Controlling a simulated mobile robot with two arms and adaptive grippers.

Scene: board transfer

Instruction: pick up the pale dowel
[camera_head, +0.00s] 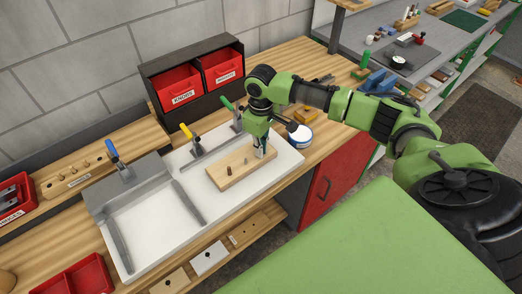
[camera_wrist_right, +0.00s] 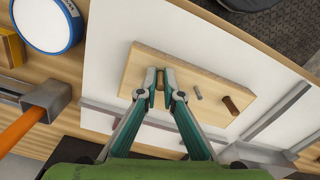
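A light wooden board (camera_head: 216,178) lies on the white work surface; it also shows in the wrist view (camera_wrist_right: 200,70). My right gripper (camera_head: 262,154) points down at the board's right end in the head view. In the wrist view its fingertips (camera_wrist_right: 160,76) are close together on both sides of the pale dowel (camera_wrist_right: 160,97), which is mostly hidden between them. A grey pin (camera_wrist_right: 197,92) and a brown dowel (camera_wrist_right: 231,105) stand in the same board, apart from the fingers. My left gripper is not in view.
A blue-and-white round container (camera_head: 299,135) stands right of the board. Clamps with green (camera_head: 227,103) and yellow (camera_head: 186,131) handles stand behind it. A grey-walled tray (camera_head: 150,222) is at left, red bins (camera_head: 180,87) at the back.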

